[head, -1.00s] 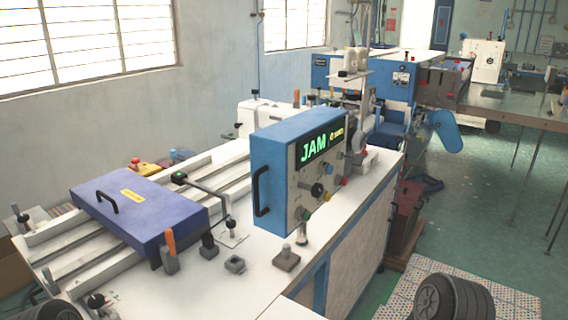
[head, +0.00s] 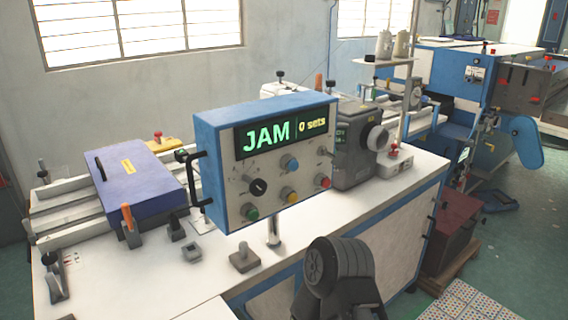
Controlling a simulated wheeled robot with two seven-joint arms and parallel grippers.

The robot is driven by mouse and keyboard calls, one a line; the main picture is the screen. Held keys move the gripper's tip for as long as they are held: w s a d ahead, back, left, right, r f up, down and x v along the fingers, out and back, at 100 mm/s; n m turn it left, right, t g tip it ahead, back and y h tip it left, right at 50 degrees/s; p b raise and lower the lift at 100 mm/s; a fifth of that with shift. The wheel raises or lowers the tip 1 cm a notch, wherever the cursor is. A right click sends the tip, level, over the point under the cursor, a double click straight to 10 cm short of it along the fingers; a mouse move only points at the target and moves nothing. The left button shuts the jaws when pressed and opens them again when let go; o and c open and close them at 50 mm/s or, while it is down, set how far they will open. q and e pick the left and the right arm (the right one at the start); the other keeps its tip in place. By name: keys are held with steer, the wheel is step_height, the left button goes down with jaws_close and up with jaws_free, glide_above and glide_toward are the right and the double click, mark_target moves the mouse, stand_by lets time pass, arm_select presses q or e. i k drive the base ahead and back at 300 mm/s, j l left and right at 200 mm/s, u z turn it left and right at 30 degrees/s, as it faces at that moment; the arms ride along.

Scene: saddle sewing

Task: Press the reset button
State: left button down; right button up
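The blue control box (head: 207,125) stands on a post above the white bench, its panel facing me. Its display (head: 282,135) reads "JAM" in green and "0 sets" in yellow. Below are a blue button (head: 289,164), a yellow button (head: 289,193), a green button (head: 250,212), a red button (head: 324,183) and a black knob (head: 258,187). The labels are too small to read, so I cannot tell which is the reset button. A dark ribbed part of my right arm shows at the bottom, in front of the bench and apart from the panel. Neither gripper's fingers show.
A purple-blue cover (head: 140,185) with a black handle lies on rails at the left. A grey machine head (head: 355,140) stands right of the box, beside a small red-topped button box (head: 393,158). Small fixtures (head: 244,257) stand on the bench before the panel.

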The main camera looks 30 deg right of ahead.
mark_target(293, 165)
steer(key=i+l+u, duration=0.2)
steer(key=l, duration=0.55)
steer(key=l+u, duration=0.25)
steer(key=l, duration=0.45)
steer(key=k+l+u, duration=0.2)
steer(key=l, duration=0.55)
steer(key=l+u, duration=0.2)
steer(key=l, duration=0.55)
steer(key=k+l+u, duration=0.2)
steer(key=l, duration=0.55)
steer(key=i, duration=0.1)
